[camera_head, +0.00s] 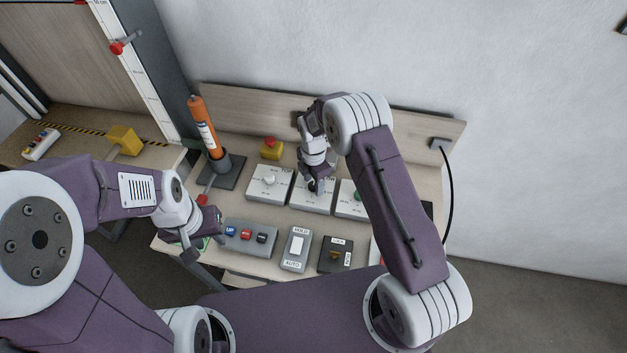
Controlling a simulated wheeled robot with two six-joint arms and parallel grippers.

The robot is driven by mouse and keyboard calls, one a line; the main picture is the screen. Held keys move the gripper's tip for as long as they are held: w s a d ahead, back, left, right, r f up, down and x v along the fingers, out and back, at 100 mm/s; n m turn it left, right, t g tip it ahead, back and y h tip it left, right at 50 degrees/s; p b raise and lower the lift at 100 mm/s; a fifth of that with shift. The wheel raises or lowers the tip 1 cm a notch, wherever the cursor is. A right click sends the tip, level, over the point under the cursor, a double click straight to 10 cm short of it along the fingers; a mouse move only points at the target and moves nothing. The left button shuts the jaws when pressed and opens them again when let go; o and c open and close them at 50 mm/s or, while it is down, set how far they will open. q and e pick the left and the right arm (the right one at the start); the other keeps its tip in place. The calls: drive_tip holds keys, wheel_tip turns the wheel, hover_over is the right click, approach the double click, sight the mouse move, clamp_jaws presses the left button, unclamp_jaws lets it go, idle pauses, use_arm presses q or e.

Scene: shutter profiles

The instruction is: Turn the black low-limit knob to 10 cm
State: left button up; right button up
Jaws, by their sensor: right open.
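The middle grey dial box (309,204) stands in a row of three on the bench. My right gripper (315,185) points down over it with its jaws open, right at the knob's place. The black knob is mostly hidden by the fingers, so I cannot tell its setting or whether the fingers touch it. The scale marks are too small to read. My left gripper (202,240) hangs at the front left edge of the bench, left of the button box, apart from the dials. Its jaw opening is unclear.
In front are a button box (246,237), a HOLD/AUTO switch (297,249) and a key-switch box (335,254). An orange tube (204,128) stands behind left.

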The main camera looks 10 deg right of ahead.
drive_tip(key=shift+f, duration=0.2)
drive_tip(key=shift+w+f, duration=0.1)
drive_tip(key=shift+w, duration=0.05)
clamp_jaws()
